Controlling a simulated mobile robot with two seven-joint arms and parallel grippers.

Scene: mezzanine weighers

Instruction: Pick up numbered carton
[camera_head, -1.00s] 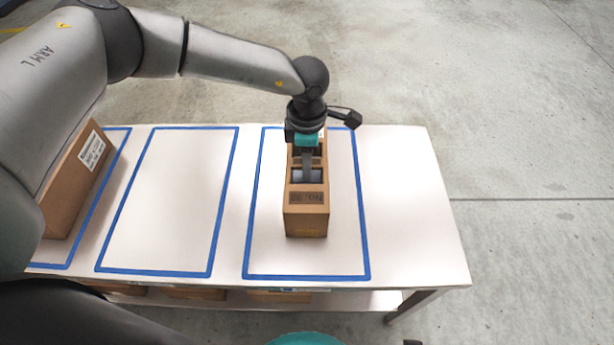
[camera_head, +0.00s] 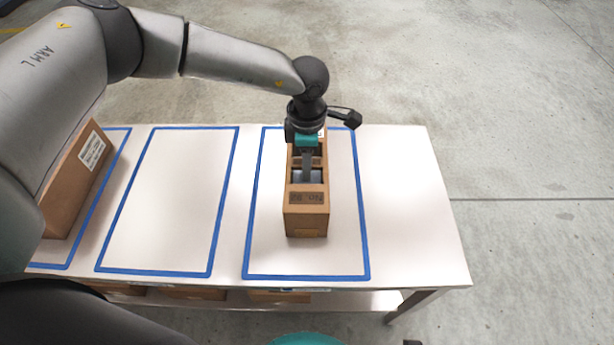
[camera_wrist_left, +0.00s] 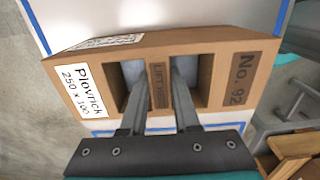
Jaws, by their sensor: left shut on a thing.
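The numbered carton (camera_head: 306,222) is brown and upright, within the right blue-taped frame on the table. I cannot tell whether its base touches the table. Its top has two openings with a narrow bar (camera_wrist_left: 158,82) between them. The top reads "No. 92" (camera_wrist_left: 240,80), and a white label (camera_wrist_left: 83,92) shows in the left wrist view. My left gripper (camera_head: 307,172) points down from above, its fingers in the two openings, shut on the bar. The fingertips are partly hidden inside the carton. My right gripper is not in view.
The white table (camera_head: 415,220) has bare room right of the carton. The middle blue-taped frame (camera_head: 226,200) is empty. Another brown carton (camera_head: 65,205) stands at the left, partly behind my left arm. More cartons (camera_head: 195,292) lie on a shelf below.

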